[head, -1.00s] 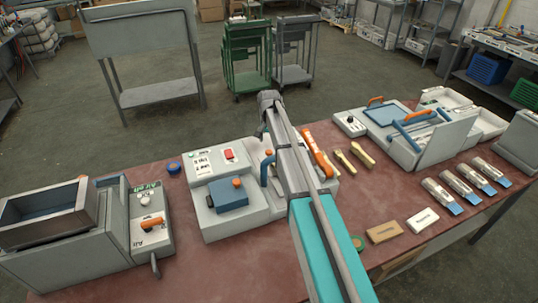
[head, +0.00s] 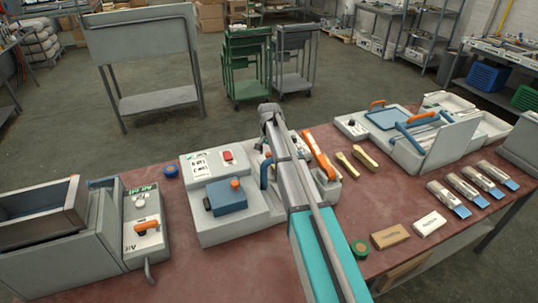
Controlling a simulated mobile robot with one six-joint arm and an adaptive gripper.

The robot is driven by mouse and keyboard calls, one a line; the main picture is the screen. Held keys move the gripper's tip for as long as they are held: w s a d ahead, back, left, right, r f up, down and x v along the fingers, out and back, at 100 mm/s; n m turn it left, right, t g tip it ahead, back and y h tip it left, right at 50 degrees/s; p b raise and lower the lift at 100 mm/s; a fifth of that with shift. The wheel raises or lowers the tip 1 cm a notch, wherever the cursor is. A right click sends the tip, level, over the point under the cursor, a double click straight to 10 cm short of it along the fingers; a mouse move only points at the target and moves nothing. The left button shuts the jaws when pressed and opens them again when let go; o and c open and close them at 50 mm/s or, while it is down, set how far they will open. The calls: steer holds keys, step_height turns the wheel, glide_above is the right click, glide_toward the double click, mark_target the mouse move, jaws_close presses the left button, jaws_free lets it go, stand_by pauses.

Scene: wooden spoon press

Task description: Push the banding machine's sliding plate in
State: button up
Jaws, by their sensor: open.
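I cannot tell for sure which machine is the banding machine. The middle machine (head: 230,222) has a grey base, a blue block (head: 228,196) with an orange knob, a red switch and an orange lever (head: 318,155) on its right part. The right machine (head: 440,147) has a flat blue plate (head: 390,117), blue bars and an orange handle. My arm reaches up the picture across the middle machine and hides part of it. My gripper's fingers do not show, so any contact is hidden.
A grey machine (head: 107,245) with an open bin and an orange-handled valve stands at the left.

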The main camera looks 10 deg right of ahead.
jaws_close()
steer(key=shift+s+d, duration=0.1)
steer(key=shift+s, duration=0.5)
jaws_free()
steer(key=shift+s, duration=0.1)
steer(key=shift+w, duration=0.3)
